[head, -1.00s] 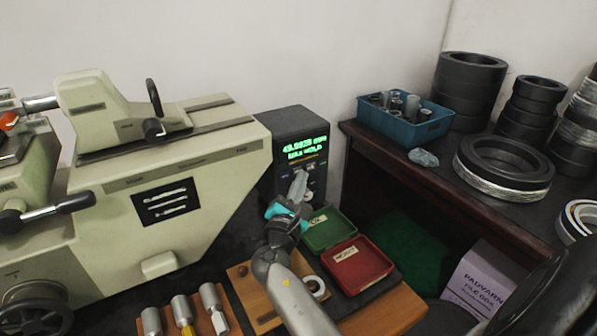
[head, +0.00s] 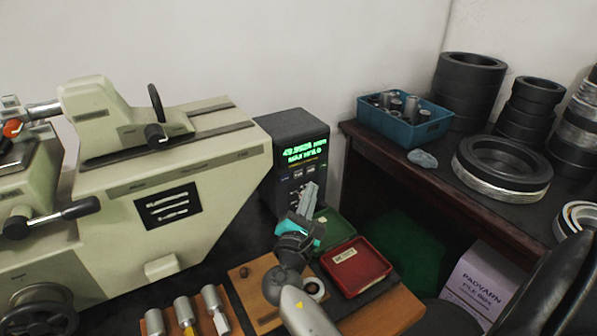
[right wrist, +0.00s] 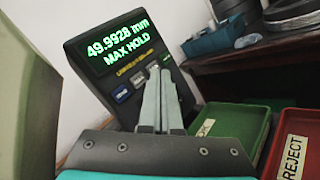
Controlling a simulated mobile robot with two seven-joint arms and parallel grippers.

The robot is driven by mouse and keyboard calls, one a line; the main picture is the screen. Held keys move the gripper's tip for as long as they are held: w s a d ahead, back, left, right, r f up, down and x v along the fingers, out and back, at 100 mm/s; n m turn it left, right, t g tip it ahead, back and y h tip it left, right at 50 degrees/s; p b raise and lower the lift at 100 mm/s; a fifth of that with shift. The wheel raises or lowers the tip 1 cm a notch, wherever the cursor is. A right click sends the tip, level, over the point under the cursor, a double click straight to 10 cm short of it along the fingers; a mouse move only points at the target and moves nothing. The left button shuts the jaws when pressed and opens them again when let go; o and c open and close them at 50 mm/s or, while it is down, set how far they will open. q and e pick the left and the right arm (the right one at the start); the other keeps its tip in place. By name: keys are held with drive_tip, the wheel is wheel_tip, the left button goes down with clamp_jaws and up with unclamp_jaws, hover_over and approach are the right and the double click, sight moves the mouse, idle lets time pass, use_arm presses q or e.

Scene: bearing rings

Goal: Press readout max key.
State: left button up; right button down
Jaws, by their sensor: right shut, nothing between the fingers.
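The readout (head: 291,130) is a dark box with a green display, standing beside the pale machine. In the right wrist view the readout (right wrist: 88,32) shows "49.9928 mm" and "MAX HOLD". Other keys are partly hidden behind my fingers, and the key labels are too small to read. My right gripper (head: 313,186) is shut and empty, with its tips in front of the lower key panel. In the right wrist view the gripper tips (right wrist: 158,74) overlap the key row; contact cannot be told. My left gripper is out of view.
A green tray (head: 334,222) and a red tray (head: 372,268) marked "REJECT" lie close to my right gripper. The pale measuring machine (head: 215,190) stands left of the readout. A dark table (head: 425,180) at right holds a blue bin (head: 408,134) and black rings.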

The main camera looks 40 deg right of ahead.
drive_tip(key=shift+s+a, duration=0.15)
drive_tip(key=shift+s, duration=1)
